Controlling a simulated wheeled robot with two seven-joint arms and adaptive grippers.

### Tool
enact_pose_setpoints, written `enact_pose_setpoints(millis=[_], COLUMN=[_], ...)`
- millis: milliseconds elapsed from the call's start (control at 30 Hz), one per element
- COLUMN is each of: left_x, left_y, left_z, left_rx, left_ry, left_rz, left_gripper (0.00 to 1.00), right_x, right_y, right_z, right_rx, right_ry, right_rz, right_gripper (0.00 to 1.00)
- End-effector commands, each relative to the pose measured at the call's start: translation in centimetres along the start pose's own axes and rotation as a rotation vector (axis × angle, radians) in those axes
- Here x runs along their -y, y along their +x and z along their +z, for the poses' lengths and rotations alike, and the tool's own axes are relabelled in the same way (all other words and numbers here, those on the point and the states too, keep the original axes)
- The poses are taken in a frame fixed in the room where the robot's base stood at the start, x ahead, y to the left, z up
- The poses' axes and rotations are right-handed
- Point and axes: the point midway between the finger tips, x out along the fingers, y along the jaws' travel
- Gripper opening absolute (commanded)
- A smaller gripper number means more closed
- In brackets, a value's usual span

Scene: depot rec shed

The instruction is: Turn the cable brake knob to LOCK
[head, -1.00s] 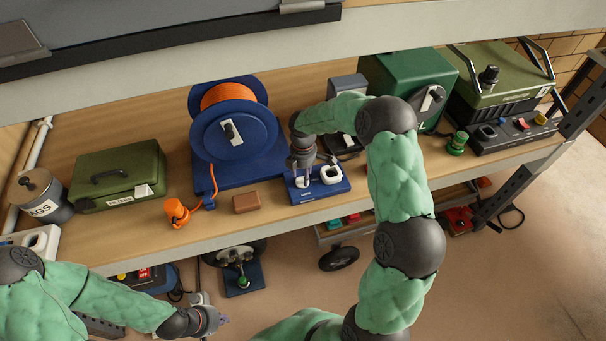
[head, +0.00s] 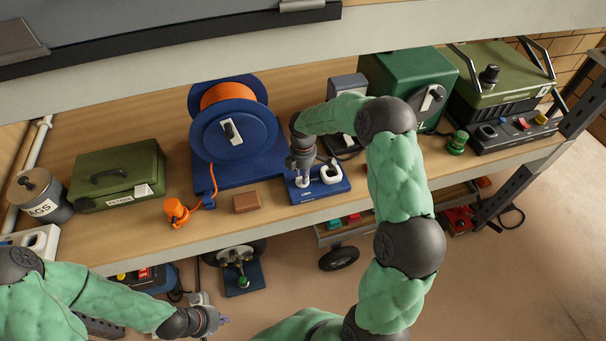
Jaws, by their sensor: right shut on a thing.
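The blue cable reel (head: 257,152) with orange cable stands mid-shelf. A black knob (head: 230,131) on a white plate is on its front face, upright and slightly tilted; nothing touches it. In front and to the right, a low blue box (head: 333,188) carries white fittings. My right gripper (head: 303,178) points down at the box's left fitting and is shut on a small part there, which its fingers mostly hide.
An orange plug-like piece (head: 175,211) and a brown block (head: 246,203) lie near the shelf's front edge. A green case (head: 120,178) is left. A green machine (head: 405,80) and switch panel (head: 513,132) are right. An upper ledge (head: 200,67) overhangs the back.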

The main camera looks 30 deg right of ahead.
Motion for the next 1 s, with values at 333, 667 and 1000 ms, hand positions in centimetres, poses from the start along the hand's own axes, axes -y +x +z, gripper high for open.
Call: enact_pose_setpoints(millis=[333, 667, 1000], left_x=[0.4, 0.9, 1.3], left_y=[1.2, 2.4, 3.6], left_z=[0.0, -0.1, -0.1], left_rx=[0.0, 0.0, 0.0], left_ry=[0.0, 0.0, 0.0], left_rz=[0.0, 0.0, 0.0], left_gripper=[0.0, 0.0, 0.0], right_x=[0.1, 0.2, 0.4], right_y=[0.1, 0.1, 0.1], right_z=[0.1, 0.2, 0.2], right_rx=[0.0, -0.001, -0.001], right_ry=[0.257, 0.571, 0.894], right_rz=[0.002, 0.002, 0.002], right_gripper=[0.0, 0.0, 0.0])
